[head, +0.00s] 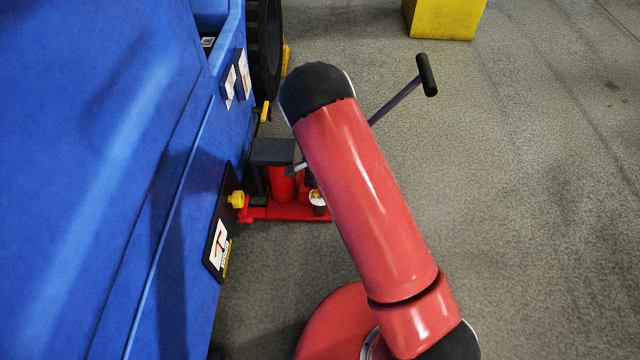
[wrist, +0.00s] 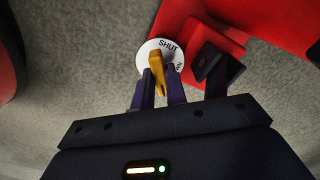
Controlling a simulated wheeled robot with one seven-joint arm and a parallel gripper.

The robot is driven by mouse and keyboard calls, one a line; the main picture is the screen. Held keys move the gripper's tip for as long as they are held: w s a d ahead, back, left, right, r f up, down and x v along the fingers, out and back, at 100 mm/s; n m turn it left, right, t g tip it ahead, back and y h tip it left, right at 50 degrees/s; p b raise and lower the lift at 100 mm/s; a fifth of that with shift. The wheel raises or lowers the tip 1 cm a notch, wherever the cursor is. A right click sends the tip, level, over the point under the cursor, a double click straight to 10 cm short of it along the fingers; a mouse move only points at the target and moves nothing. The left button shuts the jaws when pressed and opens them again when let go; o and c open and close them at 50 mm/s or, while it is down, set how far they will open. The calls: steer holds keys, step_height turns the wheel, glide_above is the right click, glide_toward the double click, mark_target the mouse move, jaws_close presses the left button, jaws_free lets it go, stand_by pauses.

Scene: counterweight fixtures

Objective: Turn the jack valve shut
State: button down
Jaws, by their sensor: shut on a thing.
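The jack valve has a yellow-orange lever (wrist: 157,70) on a round white dial (wrist: 147,47) in the wrist view. The dial carries the word SHUT at its upper right and a second word, partly hidden, at its right edge. My gripper (wrist: 160,79) is shut on the lever, one dark finger on each side. The lever's upper end lies to the left of the word SHUT. In the head view the dial and a bit of yellow (head: 317,195) show beside the red jack (head: 283,184); my arm hides the gripper there.
The jack's long handle (head: 398,99), with a black grip, sticks up to the right behind my arm. A blue vehicle body (head: 110,150) fills the left, with a tyre (head: 264,50) behind. A yellow block (head: 445,18) stands at the back. The floor at right is clear.

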steer(key=m+p, duration=0.2)
steer(key=m, duration=0.2)
steer(key=shift+r, duration=0.1)
steer(key=shift+m+p, duration=0.5)
steer(key=shift+m, duration=1.2)
steer(key=c, duration=1.4)
jaws_free()
steer(key=shift+c, duration=0.2)
step_height(320, 180, up, 8)
steer(key=shift+f+p, duration=0.2)
steer(key=shift+p, duration=0.5)
